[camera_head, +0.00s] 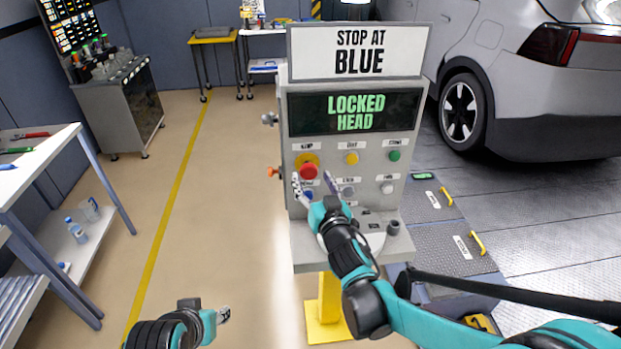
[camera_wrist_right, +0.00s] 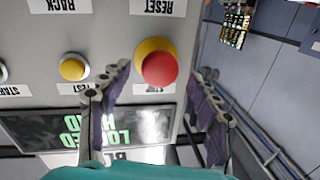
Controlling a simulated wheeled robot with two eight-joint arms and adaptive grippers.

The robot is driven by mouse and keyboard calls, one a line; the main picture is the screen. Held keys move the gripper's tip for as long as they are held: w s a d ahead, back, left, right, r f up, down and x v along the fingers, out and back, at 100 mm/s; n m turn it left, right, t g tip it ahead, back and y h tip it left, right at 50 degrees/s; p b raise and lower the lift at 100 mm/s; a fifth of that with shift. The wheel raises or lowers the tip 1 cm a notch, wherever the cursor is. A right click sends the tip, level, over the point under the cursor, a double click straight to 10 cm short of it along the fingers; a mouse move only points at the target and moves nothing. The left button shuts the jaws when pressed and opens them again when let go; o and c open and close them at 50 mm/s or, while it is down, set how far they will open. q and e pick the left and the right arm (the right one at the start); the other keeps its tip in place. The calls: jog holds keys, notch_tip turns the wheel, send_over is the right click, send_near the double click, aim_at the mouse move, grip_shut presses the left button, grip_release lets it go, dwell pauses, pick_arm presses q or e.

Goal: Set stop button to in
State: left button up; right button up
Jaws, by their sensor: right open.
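The stop button is a red mushroom head (camera_head: 308,171) on a yellow collar, at the left of the upper button row on the grey console (camera_head: 300,240). In the right wrist view the red head (camera_wrist_right: 160,69) stands proud of its collar (camera_wrist_right: 148,47). My right gripper (camera_head: 312,182) is open in front of the console. In the wrist view its two fingers lie to either side of the red head, with gaps; I cannot tell how far off its face they are. My left gripper (camera_head: 222,314) is low at the bottom, small and partly hidden, away from the console.
The display (camera_head: 355,112) reads "LOCKED HEAD", under a "STOP AT BLUE" sign (camera_head: 360,52). Yellow (camera_head: 351,158) and green (camera_head: 394,156) buttons share the row; blue, grey and white (camera_head: 388,188) ones sit below. A car (camera_head: 540,90) stands right, a workbench (camera_head: 30,165) left.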

aim_at(311, 174)
jog(key=shift+w+a, duration=0.2)
jog(key=shift+w, duration=0.95)
jog(key=shift+c, duration=0.4)
grip_shut()
jog(key=shift+w, duration=0.75)
jog(key=shift+c, duration=1.6)
grip_release()
jog(key=shift+r, duration=0.1)
jog(key=o, duration=0.4)
jog(key=shift+w, duration=0.1)
jog(key=shift+s, duration=0.2)
